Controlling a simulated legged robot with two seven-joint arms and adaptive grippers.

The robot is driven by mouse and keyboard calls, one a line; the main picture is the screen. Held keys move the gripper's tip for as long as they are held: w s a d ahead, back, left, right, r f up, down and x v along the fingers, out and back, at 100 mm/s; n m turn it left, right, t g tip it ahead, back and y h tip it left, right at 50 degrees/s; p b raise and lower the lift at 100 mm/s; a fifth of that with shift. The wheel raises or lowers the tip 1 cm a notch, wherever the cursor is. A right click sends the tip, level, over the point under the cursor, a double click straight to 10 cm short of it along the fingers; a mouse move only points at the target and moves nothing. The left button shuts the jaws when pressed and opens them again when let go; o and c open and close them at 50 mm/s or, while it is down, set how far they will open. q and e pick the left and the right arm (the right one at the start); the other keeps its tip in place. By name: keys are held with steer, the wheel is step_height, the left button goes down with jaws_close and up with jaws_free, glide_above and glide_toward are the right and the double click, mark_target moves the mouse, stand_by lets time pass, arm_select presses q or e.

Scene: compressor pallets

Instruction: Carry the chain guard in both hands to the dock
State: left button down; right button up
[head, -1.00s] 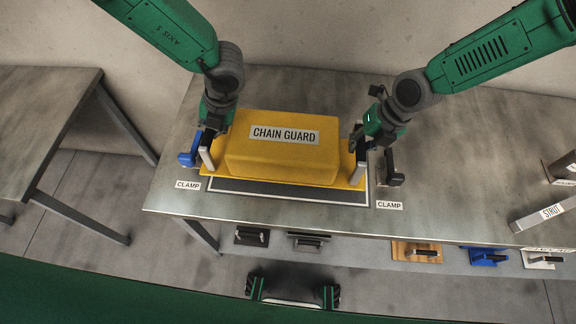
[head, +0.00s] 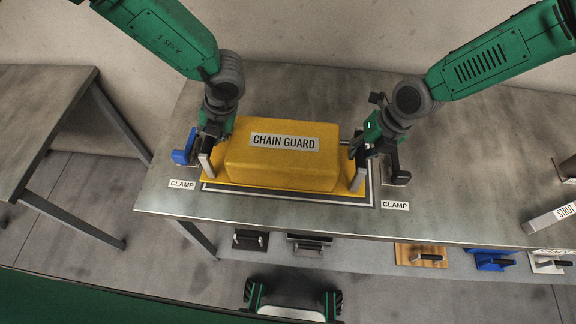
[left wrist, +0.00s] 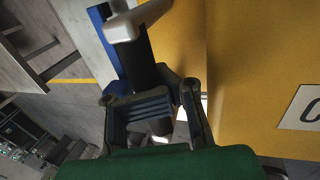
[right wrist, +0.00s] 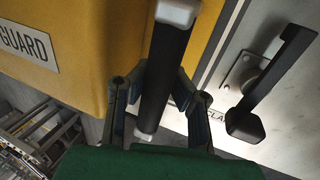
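The yellow chain guard (head: 270,170) sits level over a dark mat with a white outline (head: 290,200) on the table. Whether its base plate fully touches the mat cannot be told. My left gripper (head: 210,135) is shut on its left upright handle, whose dark bar also shows in the left wrist view (left wrist: 142,65). My right gripper (head: 362,145) is shut on its right handle, whose dark bar shows in the right wrist view (right wrist: 165,65). A blue clamp (head: 184,150) stands just left of the guard, and a black clamp (head: 398,172) just right of it.
The table (head: 470,180) is bare to the right up to a grey strut (head: 550,217) at its edge. Another table (head: 40,110) stands at the left across a gap. Several handled parts, including a blue one (head: 490,260), lie on a lower shelf at the front.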

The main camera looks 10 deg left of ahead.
arm_select(q)
steer(key=c, duration=1.8)
jaws_free()
steer(key=shift+a+r, duration=0.15)
steer(key=shift+a, duration=0.1)
arm_select(e)
steer(key=shift+o, duration=1.3)
steer(key=shift+d+f, duration=0.1)
steer(key=shift+d, duration=0.5)
arm_select(q)
steer(key=shift+o, duration=0.8)
steer(key=shift+s+d, duration=0.15)
steer(key=shift+d, duration=0.35)
arm_select(e)
steer(key=shift+s+d, duration=0.1)
steer(key=shift+s, duration=0.05)
arm_select(q)
steer(key=shift+a, duration=0.1)
arm_select(e)
steer(key=shift+a, duration=0.2)
